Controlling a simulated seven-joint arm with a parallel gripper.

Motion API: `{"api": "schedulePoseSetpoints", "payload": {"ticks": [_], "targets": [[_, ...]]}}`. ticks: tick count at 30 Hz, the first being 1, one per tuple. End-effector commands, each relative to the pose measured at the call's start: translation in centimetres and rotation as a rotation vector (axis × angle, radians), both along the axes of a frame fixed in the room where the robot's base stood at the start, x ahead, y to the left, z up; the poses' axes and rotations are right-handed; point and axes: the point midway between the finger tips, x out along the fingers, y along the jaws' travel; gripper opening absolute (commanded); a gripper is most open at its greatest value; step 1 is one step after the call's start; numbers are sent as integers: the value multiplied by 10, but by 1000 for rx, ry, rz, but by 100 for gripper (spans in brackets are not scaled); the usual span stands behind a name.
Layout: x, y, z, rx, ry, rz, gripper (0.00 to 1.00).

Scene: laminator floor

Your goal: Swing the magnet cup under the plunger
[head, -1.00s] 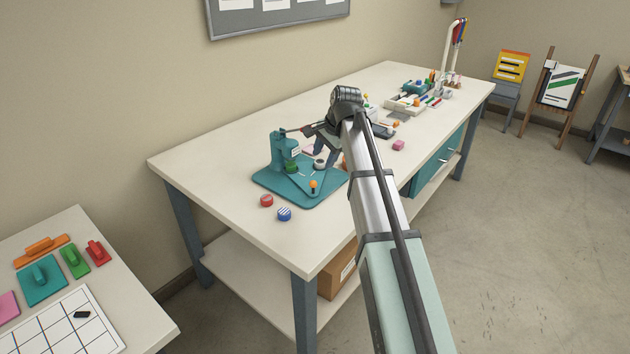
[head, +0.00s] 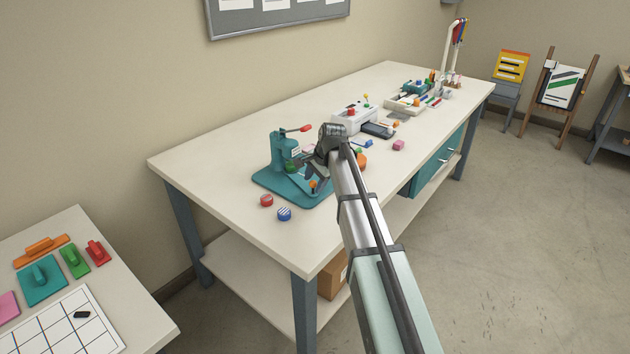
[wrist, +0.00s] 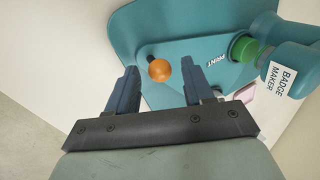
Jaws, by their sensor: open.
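The teal badge maker (head: 283,150) stands on the long bench, and its red-tipped lever (head: 300,128) points right. In the wrist view, a green cup (wrist: 244,48) beside the word PRINT sits by the machine's head (wrist: 290,80), apparently under the plunger. The swing plate's orange knob (wrist: 159,70) shows between my fingers; it also shows in the head view (head: 313,184). My gripper (head: 314,174) is open, low over the plate. In the wrist view my gripper (wrist: 160,80) has a finger on each side of the knob; I cannot tell if they touch. The magnet cup is hidden behind my gripper.
A red round piece (head: 266,200) and a blue striped one (head: 284,214) lie at the base's front left. A white printer (head: 352,120), a dark tray (head: 378,130) and a pink block (head: 398,145) are to the right. The bench's left end is clear.

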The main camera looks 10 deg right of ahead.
Motion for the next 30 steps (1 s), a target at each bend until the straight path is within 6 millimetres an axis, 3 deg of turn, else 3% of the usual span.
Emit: {"api": "schedulePoseSetpoints", "payload": {"ticks": [8,24,30], "targets": [[0,0,-1,0,0,0,52],[0,0,0,0,0,0,0],[0,0,0,0,1,0,0]]}}
